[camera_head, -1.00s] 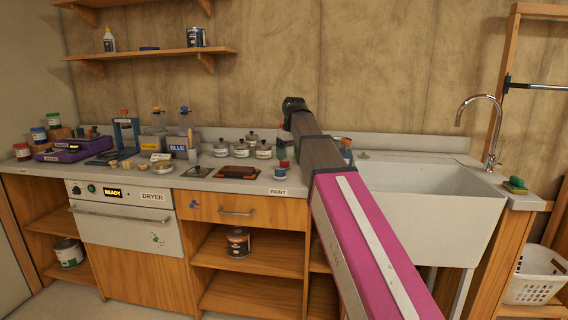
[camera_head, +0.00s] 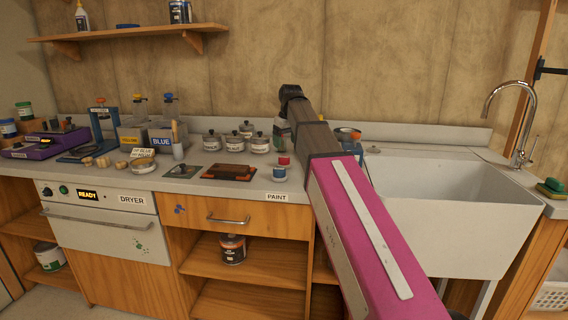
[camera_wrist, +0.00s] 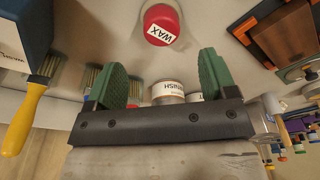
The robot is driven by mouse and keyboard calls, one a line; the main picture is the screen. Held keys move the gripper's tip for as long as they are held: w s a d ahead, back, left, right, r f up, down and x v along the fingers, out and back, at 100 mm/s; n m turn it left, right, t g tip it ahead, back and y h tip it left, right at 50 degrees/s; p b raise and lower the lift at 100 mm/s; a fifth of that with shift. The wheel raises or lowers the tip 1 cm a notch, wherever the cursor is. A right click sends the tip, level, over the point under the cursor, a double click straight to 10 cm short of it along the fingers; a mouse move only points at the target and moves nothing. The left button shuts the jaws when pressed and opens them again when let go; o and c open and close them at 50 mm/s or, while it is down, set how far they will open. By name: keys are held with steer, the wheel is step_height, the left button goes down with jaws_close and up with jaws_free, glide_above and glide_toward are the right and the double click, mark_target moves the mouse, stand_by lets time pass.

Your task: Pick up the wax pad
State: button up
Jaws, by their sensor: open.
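The wax pad (camera_wrist: 160,22) is a round red piece with a white "WAX" label, at the top middle of the wrist view. A small red piece, which looks like the same pad (camera_head: 283,160), stands on the counter just left of my arm in the head view. My gripper (camera_wrist: 162,62) shows two green fingers spread apart with nothing gripped between them. In the wrist view the pad lies beyond the fingertips, roughly centred on the gap and not touched.
In the wrist view, a yellow-handled brush (camera_wrist: 24,118) lies left and a brown wooden piece (camera_wrist: 284,36) upper right. A sink (camera_head: 455,200) stands right.

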mark_target(284, 157)
steer(key=shift+w+a+f, duration=0.1)
steer(key=shift+f, duration=1.2)
steer(key=shift+w+a+f, duration=0.1)
steer(key=shift+a+f, duration=0.05)
steer(key=shift+f, duration=1.15)
steer(key=shift+w+a+f, duration=0.1)
steer(key=shift+f, duration=1.2)
steer(key=c, duration=1)
